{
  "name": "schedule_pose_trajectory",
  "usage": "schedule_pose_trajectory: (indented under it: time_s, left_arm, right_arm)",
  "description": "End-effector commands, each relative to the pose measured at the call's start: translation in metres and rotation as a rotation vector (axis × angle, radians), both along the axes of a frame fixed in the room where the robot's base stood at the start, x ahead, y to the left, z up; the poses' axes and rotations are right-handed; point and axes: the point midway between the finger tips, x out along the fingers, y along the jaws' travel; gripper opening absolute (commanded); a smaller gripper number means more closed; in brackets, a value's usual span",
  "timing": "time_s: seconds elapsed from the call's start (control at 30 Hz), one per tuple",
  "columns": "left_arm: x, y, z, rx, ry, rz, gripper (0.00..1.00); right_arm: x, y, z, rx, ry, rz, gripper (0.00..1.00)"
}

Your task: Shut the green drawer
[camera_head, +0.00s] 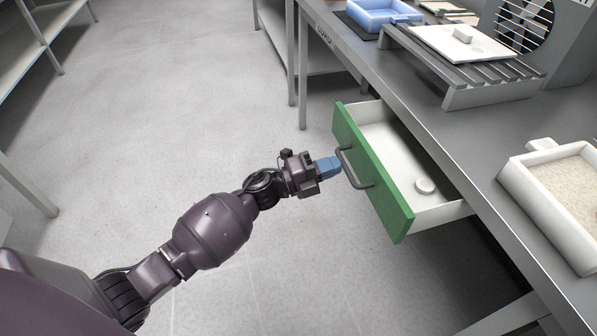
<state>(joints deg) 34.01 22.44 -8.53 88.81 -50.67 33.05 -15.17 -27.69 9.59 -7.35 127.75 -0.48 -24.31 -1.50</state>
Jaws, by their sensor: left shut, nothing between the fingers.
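The green drawer (368,176) is pulled out from under the grey worktable, and its white inside shows. A small round white piece (425,186) lies in it. A dark bar handle (352,170) is fixed to the green front. My left gripper (338,163) is shut and empty, with its blue fingertips at the handle's upper end, close to the drawer front. I cannot tell whether they touch it. My right gripper is out of view.
The worktable (465,150) carries a slatted rack (470,75) with a white lidded plate, a blue tray (380,14) and a white box of grainy material (530,190). Metal shelving stands at the upper left. The floor (180,110) left of the drawer is clear.

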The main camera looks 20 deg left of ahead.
Motion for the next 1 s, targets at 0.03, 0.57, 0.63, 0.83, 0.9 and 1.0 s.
schedule_pose_trajectory:
  time_s: [0.03,0.57,0.63,0.83,0.9,1.0]
  left_arm:
    - [0.010,-0.012,-0.002,-0.002,0.002,-0.002,0.00]
    - [0.084,-0.099,-0.004,-0.001,0.004,-0.001,0.00]
    - [0.089,-0.105,-0.003,0.000,0.004,-0.001,0.00]
    - [0.097,-0.114,-0.002,-0.001,0.003,0.000,0.00]
    - [0.098,-0.115,0.000,-0.001,0.001,0.000,0.00]
    - [0.099,-0.116,0.001,-0.002,0.000,0.001,0.00]
  right_arm:
    - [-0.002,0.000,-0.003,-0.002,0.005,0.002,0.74]
    - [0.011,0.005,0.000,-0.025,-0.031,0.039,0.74]
    - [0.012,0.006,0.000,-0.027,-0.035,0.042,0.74]
    - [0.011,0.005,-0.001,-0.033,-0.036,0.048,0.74]
    - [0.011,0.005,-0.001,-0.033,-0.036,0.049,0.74]
    - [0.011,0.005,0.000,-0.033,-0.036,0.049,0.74]
